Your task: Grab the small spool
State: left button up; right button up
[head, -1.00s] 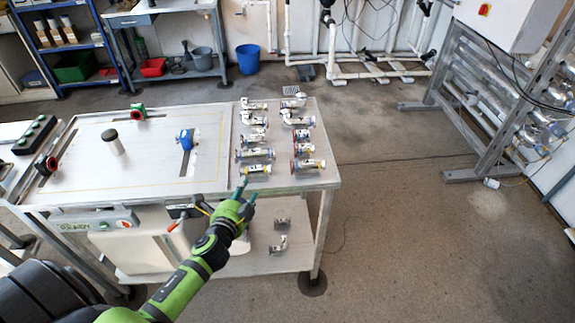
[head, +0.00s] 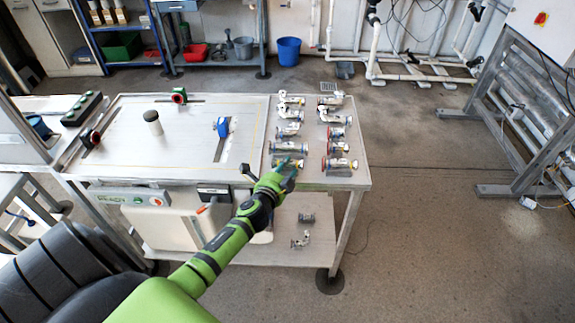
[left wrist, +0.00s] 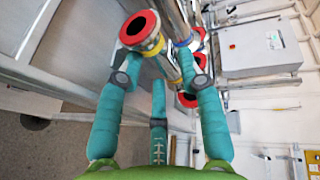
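A yellow band shows below the flange. I cannot tell whether any finger touches it. My right gripper is in no view.
The table (head: 258,165) bears two columns of pipe fittings close together. A longer spool (head: 288,147) lies just behind the small one. A blue-handled part (head: 222,127) and a dark-topped cylinder (head: 153,122) stand on the left panel. More fittings (head: 306,217) lie on the lower shelf.

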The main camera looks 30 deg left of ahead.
pick_arm(q)
grip_shut()
